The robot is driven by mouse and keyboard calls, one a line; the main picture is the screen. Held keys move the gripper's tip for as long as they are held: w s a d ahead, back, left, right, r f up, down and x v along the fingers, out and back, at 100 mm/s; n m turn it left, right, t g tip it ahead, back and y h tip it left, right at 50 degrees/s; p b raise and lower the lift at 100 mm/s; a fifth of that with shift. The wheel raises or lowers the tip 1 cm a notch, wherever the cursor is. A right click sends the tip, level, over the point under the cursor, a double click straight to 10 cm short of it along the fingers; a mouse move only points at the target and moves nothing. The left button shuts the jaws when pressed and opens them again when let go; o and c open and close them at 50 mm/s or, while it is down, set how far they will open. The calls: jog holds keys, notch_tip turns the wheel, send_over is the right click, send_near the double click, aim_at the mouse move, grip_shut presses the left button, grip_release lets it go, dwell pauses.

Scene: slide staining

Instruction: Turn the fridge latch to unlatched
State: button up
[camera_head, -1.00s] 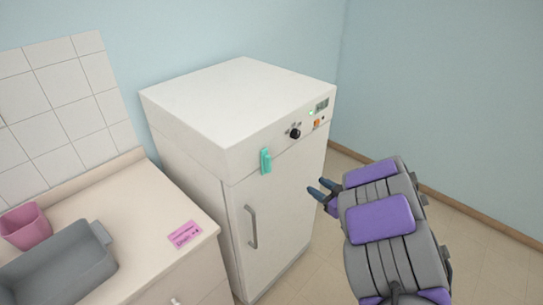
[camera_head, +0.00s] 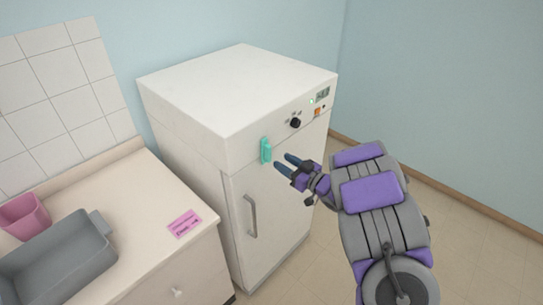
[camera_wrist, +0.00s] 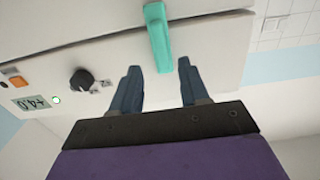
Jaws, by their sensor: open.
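The teal fridge latch (camera_head: 265,150) is upright on the front of the white fridge (camera_head: 232,95), where the top panel meets the door. In the wrist view the latch (camera_wrist: 158,40) lies ahead of the fingertips, between their two lines. My gripper (camera_head: 283,162) is open and empty, just right of and slightly below the latch in the head view. In the wrist view my gripper (camera_wrist: 160,78) has its two blue fingers apart, with a small gap to the latch visible. The fridge door looks shut.
A black knob (camera_head: 295,123) and a small display (camera_head: 323,95) are on the fridge panel. The door handle (camera_head: 250,216) is below the latch.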

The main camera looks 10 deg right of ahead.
aim_at(270, 154)
jog(key=x, duration=0.6)
jog(key=shift+w+a, duration=0.15)
jog(key=shift+c, duration=0.4)
jog(key=c, duration=0.7)
jog(key=shift+r, duration=0.1)
jog(key=shift+c, duration=0.2)
